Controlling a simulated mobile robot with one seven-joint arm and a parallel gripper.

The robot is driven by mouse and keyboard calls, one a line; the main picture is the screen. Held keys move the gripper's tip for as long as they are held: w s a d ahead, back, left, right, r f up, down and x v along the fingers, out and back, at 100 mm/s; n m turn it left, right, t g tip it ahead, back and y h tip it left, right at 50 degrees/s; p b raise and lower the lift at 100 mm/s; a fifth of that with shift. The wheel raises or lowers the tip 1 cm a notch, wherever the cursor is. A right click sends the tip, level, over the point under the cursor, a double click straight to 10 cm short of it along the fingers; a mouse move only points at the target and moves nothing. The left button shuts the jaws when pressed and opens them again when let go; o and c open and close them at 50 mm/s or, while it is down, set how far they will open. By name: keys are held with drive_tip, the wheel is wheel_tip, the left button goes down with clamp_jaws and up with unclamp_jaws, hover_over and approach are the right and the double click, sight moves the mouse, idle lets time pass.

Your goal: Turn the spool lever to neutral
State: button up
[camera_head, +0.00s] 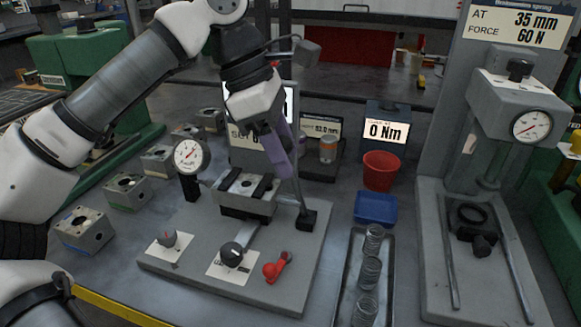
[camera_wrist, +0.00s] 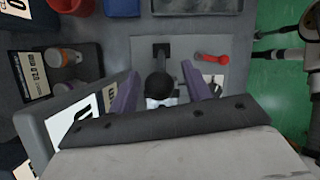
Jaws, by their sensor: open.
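A black-knobbed lever (camera_head: 232,252) with a grey bar sits on a white label plate at the front of a grey fixture base (camera_head: 205,275); it looks like the spool lever, but its label is too small to read. The bar points up and right. A clamped valve block (camera_head: 246,190) stands behind it.
A red handle (camera_head: 277,265) lies right of the lever, a grey knob (camera_head: 167,238) left. A dial gauge (camera_head: 190,156) stands left of the block. A thin post on a black foot (camera_head: 307,220) rises near my gripper. A spring tray (camera_head: 340,296) and blue bin (camera_head: 375,208) are right.

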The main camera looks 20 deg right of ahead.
sight(295, 183)
drive_tip(key=shift+x, duration=1.45)
drive_tip(key=shift+c, duration=0.3)
clamp_jaws()
